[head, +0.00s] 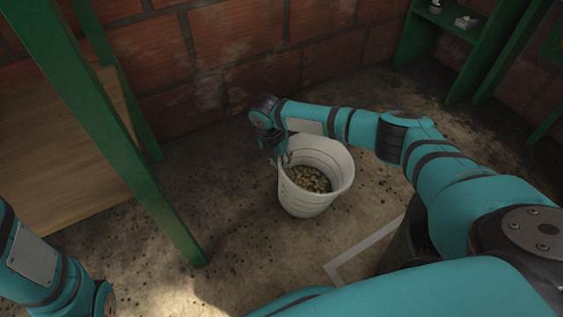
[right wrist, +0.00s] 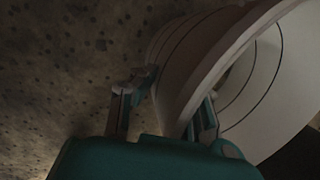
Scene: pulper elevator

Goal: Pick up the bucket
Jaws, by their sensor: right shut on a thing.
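A white bucket (head: 305,197) with dark ring lines stands on the floor near the middle of the head view. Brownish pieces (head: 310,179) lie inside it. My right gripper (head: 277,160) is at the bucket's far left rim. In the right wrist view the bucket (right wrist: 205,60) fills the right side, and my right gripper (right wrist: 168,112) has one finger outside the wall and one inside, shut on the rim. The fingertips are partly hidden in the head view. My left arm shows at the lower left of the head view, but its gripper is out of frame.
A green frame (head: 115,120) with a wooden panel (head: 60,150) stands on the left. A brick wall (head: 240,50) is behind the bucket. Green shelves (head: 455,45) with small items stand at the back right. The dirt floor (head: 230,235) around the bucket is clear.

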